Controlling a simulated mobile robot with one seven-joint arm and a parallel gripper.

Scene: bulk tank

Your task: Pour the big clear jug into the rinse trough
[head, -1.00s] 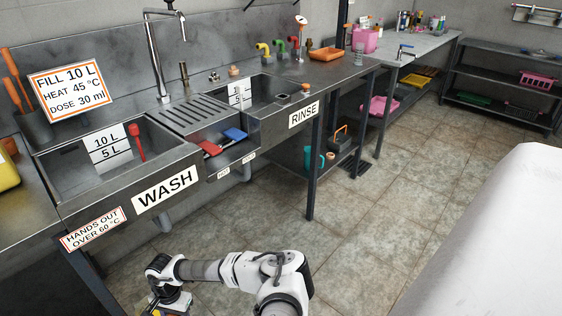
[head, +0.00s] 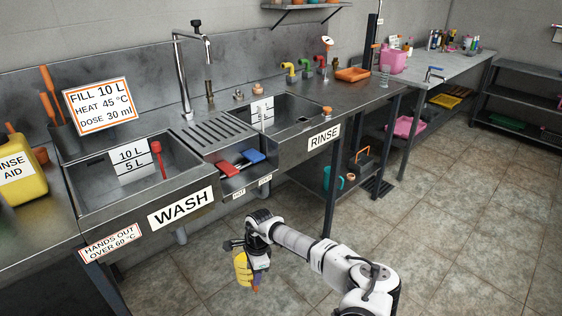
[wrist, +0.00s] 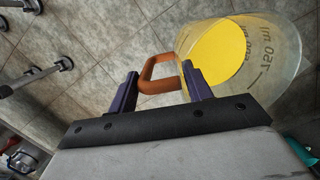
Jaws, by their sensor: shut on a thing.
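My gripper (head: 255,277) is low over the floor in front of the sink bench. In the wrist view my gripper (wrist: 160,76) is shut on the orange handle of a clear jug (wrist: 292,50) holding yellow liquid, with a 750 ml mark. The jug (head: 242,268) looks about upright in the head view, partly hidden by my wrist. The rinse trough (head: 288,151) is the right-hand basin in the steel bench, labelled RINSE. It is above and to the right of the jug, well apart from it. A white level plate stands inside it.
The wash basin (head: 112,207) is left of the rinse trough, with red and blue items (head: 254,156) on a small shelf between. A tall tap (head: 181,75) rises behind. A yellow rinse aid container (head: 22,182) stands far left. The floor to the right is clear.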

